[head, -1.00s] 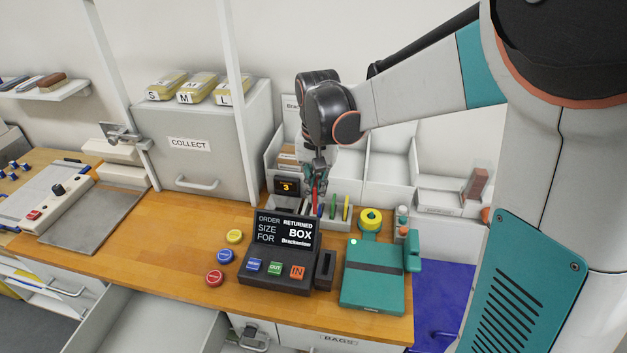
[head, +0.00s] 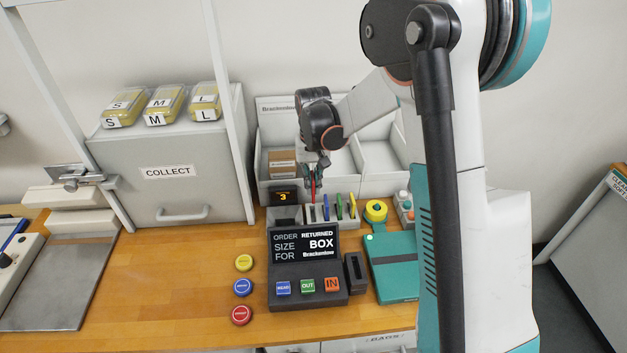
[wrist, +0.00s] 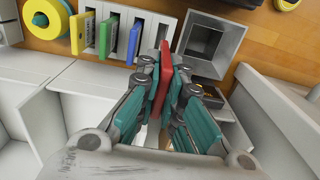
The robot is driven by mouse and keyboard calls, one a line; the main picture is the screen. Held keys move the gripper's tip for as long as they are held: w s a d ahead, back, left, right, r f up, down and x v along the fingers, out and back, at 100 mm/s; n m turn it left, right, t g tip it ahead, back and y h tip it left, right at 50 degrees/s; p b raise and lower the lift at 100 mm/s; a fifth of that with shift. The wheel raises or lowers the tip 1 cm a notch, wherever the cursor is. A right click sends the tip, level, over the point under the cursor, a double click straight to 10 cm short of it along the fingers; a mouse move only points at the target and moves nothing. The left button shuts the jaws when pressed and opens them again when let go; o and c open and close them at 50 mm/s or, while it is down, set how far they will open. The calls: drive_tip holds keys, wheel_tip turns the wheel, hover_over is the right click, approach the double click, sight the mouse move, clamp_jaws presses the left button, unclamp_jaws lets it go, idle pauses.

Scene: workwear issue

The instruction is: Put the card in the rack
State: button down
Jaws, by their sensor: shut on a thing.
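My gripper (head: 313,180) is shut on a red card (wrist: 163,82), which is upright between the fingers. The red card also shows in the head view (head: 313,190), just above the left part of the rack (head: 332,224). The pale rack has narrow slots. In the wrist view a yellow card (wrist: 77,34), a green card (wrist: 105,37) and a blue card (wrist: 133,42) stand in it. The red card's far end lies near the rack's end beyond the blue card. I cannot tell whether it touches the rack.
A square hollow grey holder (wrist: 207,41) stands beside the rack. The order terminal (head: 305,265) stands in front. A yellow tape roll (head: 376,211) and a teal device (head: 393,268) are at the right. White bins (head: 280,185) stand behind.

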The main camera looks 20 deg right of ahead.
sight(313, 196)
drive_tip(key=shift+f+b, duration=1.6)
drive_tip(key=shift+f, duration=1.3)
drive_tip(key=shift+f+b, duration=1.85)
idle(0.4)
idle(0.4)
drive_tip(key=c, duration=1.7)
unclamp_jaws()
drive_tip(key=shift+o, duration=0.2)
drive_tip(key=shift+r+p, duration=2.45)
drive_tip(key=shift+r, duration=2.05)
